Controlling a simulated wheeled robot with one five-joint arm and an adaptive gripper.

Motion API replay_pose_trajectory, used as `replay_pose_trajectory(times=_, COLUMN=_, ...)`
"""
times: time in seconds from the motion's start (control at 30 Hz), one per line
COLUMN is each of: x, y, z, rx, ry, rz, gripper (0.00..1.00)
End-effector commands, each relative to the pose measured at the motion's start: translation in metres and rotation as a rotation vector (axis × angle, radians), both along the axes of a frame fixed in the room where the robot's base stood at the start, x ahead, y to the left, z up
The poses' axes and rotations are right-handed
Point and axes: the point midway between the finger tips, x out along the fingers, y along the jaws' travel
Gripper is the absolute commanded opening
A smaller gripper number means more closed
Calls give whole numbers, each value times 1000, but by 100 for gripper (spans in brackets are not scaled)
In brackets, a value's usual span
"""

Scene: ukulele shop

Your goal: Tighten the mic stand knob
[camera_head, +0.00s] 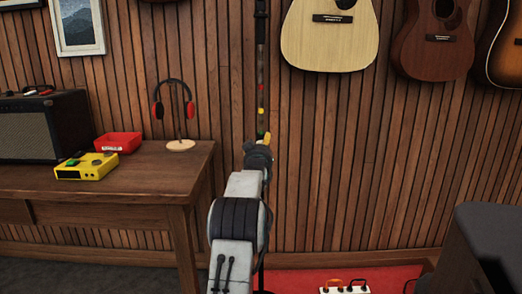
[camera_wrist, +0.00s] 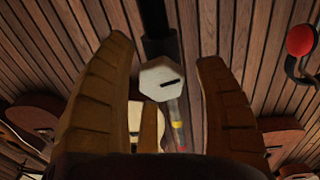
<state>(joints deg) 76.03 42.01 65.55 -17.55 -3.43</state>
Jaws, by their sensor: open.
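The mic stand (camera_head: 261,60) is a thin upright pole in front of the wood wall, with a black upper part and a greyer part with red and yellow bands below. In the wrist view its pole (camera_wrist: 158,25) runs behind a pale hexagonal knob (camera_wrist: 162,80) with a dark slot mark. My gripper (camera_wrist: 162,58) is open, with one brown finger on each side of the knob and visible gaps between. In the head view my gripper (camera_head: 262,143) overlaps the pole, and the knob is hidden.
Guitars (camera_head: 330,40) hang on the wall. A power strip (camera_head: 345,288) lies on the red mat (camera_head: 290,282). A dark object (camera_head: 490,235) stands right.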

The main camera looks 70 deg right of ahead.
Motion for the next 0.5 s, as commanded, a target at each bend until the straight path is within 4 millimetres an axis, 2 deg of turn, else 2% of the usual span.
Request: replay_pose_trajectory(times=0.5, x=2, y=-7, z=0, rx=0, ry=0, rz=0, gripper=64)
